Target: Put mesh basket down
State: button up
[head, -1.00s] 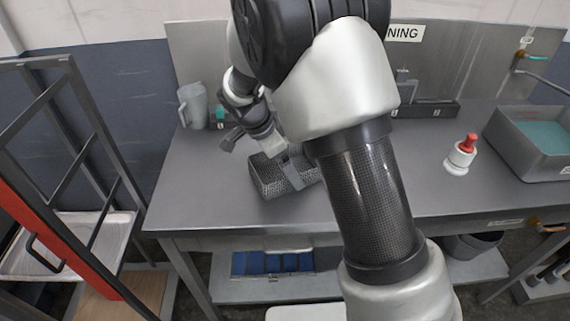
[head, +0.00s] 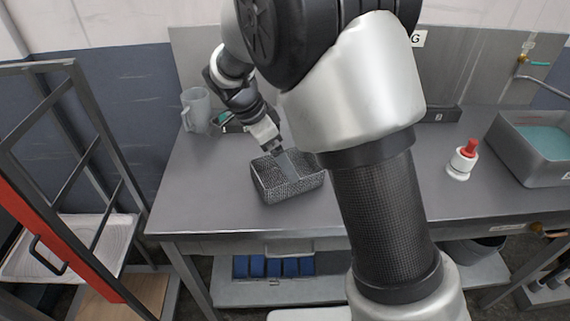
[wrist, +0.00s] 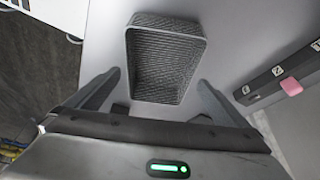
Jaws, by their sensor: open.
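The grey mesh basket (head: 292,189) stands upright on the metal worktable (head: 215,205), left of my arm's thick link in the head view. It is open at the top and looks empty. In the wrist view the basket (wrist: 139,62) lies just beyond the fingers, with bare table around it. My gripper (wrist: 160,90) is open, its two fingers spread apart with nothing between them. In the head view my gripper (head: 284,160) is over the back part of the basket, and whether it touches the rim cannot be told.
A grey pitcher (head: 196,110) stands at the table's back left. A white bottle with a red top (head: 462,160) and a grey bin with teal contents (head: 535,172) are at the right. A rack (head: 75,150) stands left of the table. The table's front left is clear.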

jog(key=w+v, duration=0.1)
jog(key=v, duration=0.5)
jog(key=s+d+r+n+y, duration=0.3)
jog(key=s+d+r+n, duration=0.2)
jog(key=s+d+r, duration=0.45)
jog(key=s+d+n+t+y, duration=0.1)
jog(key=s+d+n+t, duration=0.2)
jog(key=s, duration=1.1)
jog(key=shift+d+r+n+t, duration=0.35)
jog(key=shift+d+n, duration=0.85)
jog(key=shift+n, duration=1.5)
jog(key=shift+f, duration=0.1)
